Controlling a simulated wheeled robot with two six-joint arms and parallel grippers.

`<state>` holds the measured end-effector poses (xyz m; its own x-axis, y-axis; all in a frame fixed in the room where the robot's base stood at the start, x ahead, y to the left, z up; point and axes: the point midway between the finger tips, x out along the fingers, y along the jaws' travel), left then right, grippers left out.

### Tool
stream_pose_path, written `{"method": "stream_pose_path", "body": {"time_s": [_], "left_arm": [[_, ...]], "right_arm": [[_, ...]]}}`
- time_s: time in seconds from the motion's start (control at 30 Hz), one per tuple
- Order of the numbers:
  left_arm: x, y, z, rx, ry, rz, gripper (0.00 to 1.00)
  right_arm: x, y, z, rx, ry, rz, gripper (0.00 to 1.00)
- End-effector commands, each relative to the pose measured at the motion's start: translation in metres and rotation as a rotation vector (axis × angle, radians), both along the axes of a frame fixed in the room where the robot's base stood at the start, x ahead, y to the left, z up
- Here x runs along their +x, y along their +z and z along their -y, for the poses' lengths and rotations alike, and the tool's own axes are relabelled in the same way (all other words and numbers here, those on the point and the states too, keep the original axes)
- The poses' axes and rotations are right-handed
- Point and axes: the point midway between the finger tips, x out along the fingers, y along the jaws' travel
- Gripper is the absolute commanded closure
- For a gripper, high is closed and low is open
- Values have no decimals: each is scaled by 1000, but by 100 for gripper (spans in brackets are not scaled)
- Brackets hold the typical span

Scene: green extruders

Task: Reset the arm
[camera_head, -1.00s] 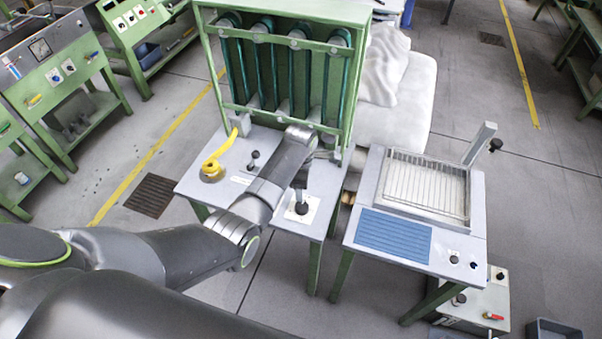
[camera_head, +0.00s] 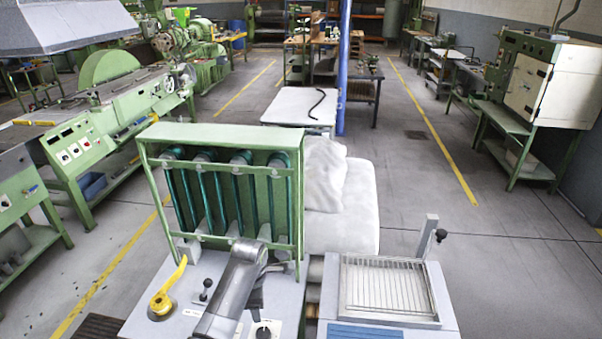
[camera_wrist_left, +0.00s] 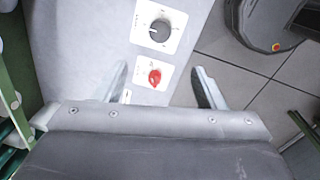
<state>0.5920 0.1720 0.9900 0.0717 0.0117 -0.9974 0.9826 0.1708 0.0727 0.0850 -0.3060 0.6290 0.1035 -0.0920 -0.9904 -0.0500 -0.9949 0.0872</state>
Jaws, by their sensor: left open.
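My left arm (camera_head: 233,290) reaches up from the bottom of the head view, over the grey tabletop in front of the green rack. Its gripper is hard to make out there, hidden at the far end of the arm. In the left wrist view the left gripper (camera_wrist_left: 161,88) is open, its two fingers apart with nothing between them. A red knob (camera_wrist_left: 154,77) on a white plate lies below, between the fingers in the picture. A dark dial (camera_wrist_left: 159,31) shows farther up the same panel. My right gripper is in neither view.
The green rack (camera_head: 221,143) with teal tubes stands just beyond the arm. A yellow handle (camera_head: 167,291) and a black-knobbed lever (camera_head: 206,286) stand on the tabletop at left. A wire-grid tray (camera_head: 385,287) is at right. Open grey floor (camera_head: 500,235) lies farther right.

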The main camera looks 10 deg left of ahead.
Motion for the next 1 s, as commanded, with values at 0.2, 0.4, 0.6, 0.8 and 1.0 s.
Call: {"method": "stream_pose_path", "body": {"time_s": [0.2,0.4,0.6,0.8,1.0], "left_arm": [[-36,-21,-24,14,-168,24,36],[-107,-38,-62,69,-496,72,36],[-186,-35,-94,164,-843,100,36],[-260,-13,-116,273,-1175,98,36],[-305,11,-125,351,-1394,81,36]], "right_arm": [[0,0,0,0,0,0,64],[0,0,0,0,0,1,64],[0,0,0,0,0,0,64],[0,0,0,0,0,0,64],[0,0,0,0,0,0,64]]}}
